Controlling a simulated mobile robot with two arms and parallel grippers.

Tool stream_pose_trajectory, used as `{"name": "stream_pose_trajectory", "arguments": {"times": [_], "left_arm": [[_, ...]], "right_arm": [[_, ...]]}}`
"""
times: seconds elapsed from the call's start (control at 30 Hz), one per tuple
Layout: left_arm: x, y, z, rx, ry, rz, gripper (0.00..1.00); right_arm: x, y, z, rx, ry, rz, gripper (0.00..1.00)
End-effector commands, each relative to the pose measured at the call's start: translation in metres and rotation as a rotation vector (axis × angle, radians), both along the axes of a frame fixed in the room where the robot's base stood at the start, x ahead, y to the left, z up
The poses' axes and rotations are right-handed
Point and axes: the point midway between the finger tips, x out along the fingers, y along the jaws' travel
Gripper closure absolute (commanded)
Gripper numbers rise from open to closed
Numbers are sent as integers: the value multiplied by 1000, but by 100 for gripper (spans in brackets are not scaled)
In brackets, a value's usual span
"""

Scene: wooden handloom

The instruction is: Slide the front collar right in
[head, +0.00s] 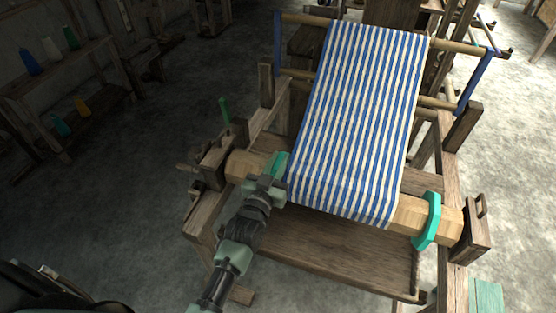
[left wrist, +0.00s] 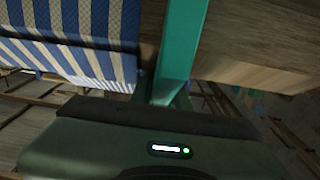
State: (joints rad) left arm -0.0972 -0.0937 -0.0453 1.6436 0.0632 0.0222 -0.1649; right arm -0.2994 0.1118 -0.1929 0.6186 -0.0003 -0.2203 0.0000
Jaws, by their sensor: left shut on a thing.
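A wooden front beam (head: 408,213) carries blue-and-white striped cloth (head: 362,110) and two teal collars. The left-hand collar (head: 277,164) sits beside the cloth's left edge. My left gripper (head: 268,181) is shut on this collar and hides its lower part. In the left wrist view the collar (left wrist: 182,50) rises from the jaws, close to the cloth edge (left wrist: 100,50), with bare beam (left wrist: 245,50) on its other side. The right-hand collar (head: 430,221) stands on the beam to the right of the cloth, with a short stretch of bare wood between them. My right gripper is out of view.
The loom's wooden side post (head: 452,190) and bracket (head: 477,228) stand near the right beam end. Another bracket (head: 215,163) stands at the left end. A wide board (head: 335,255) lies below the beam.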

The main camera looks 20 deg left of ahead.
Motion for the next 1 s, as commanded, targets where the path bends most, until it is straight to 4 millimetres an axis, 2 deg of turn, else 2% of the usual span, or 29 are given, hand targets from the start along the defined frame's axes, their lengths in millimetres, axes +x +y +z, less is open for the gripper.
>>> {"name": "stream_pose_trajectory", "arguments": {"times": [0.07, 0.1, 0.17, 0.2, 0.27, 0.57, 0.9, 1.0], "left_arm": [[0, -4, -1, -8, 3, -5, 100], [-1, -4, -1, -8, 4, -5, 81], [-1, -4, -2, -8, 4, -5, 64], [-1, -3, -1, -8, 3, -4, 62], [0, -3, -1, -7, 3, -3, 62], [-6, -1, -2, -5, 3, -1, 62], [-60, -1, -3, -6, 5, -3, 62], [-71, -1, -2, -6, 4, -3, 62]], "right_arm": [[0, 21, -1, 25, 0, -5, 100], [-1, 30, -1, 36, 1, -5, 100], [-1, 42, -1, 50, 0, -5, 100], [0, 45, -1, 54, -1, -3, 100], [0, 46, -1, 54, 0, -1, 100], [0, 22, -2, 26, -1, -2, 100], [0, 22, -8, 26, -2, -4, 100], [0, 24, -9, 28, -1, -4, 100]]}}
